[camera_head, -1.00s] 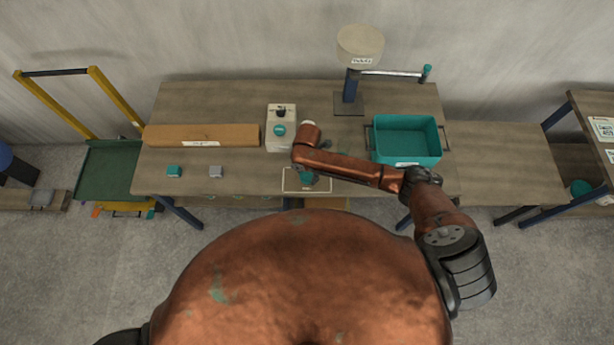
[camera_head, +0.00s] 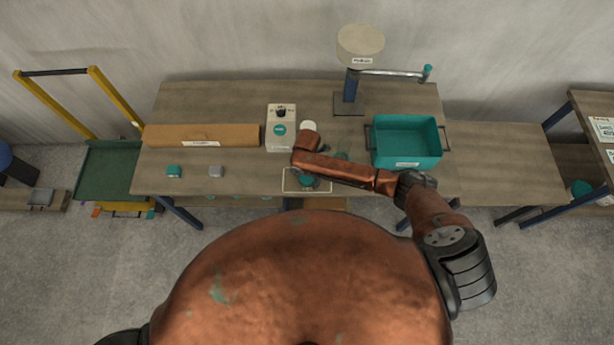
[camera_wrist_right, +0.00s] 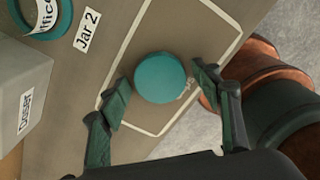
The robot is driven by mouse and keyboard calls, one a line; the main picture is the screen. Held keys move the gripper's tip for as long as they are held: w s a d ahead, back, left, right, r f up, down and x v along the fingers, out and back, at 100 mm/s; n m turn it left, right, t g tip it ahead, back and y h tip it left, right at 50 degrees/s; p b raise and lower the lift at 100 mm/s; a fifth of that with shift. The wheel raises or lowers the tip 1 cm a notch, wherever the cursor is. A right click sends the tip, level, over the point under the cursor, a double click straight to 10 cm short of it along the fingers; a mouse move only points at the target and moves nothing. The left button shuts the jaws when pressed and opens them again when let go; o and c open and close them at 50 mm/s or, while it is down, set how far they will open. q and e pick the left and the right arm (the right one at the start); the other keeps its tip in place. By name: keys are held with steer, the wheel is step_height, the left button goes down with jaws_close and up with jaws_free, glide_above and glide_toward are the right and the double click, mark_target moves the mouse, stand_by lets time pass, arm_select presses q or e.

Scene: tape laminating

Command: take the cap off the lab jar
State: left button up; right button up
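The lab jar's round teal cap (camera_wrist_right: 160,78) shows from above in the right wrist view, inside a white outline on the table. In the head view the teal cap (camera_head: 307,181) shows at the table's front edge, partly covered by my right arm. My right gripper (camera_wrist_right: 162,92) is open, with one finger on each side of the cap and small gaps visible. In the head view the gripper is mostly hidden by the arm. My left gripper is out of view.
A teal ring-shaped thing (camera_wrist_right: 45,15) and a "Jar 2" label (camera_wrist_right: 87,30) lie beside the outline. A grey box (camera_wrist_right: 22,95) labelled "Duster" stands near. A cream device (camera_head: 281,140) and a teal bin (camera_head: 405,142) flank the arm.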

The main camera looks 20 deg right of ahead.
mark_target(307, 178)
step_height(307, 178, up, 12)
steer(key=shift+r+p, duration=0.15)
steer(key=shift+p, duration=0.25)
stand_by(0.3)
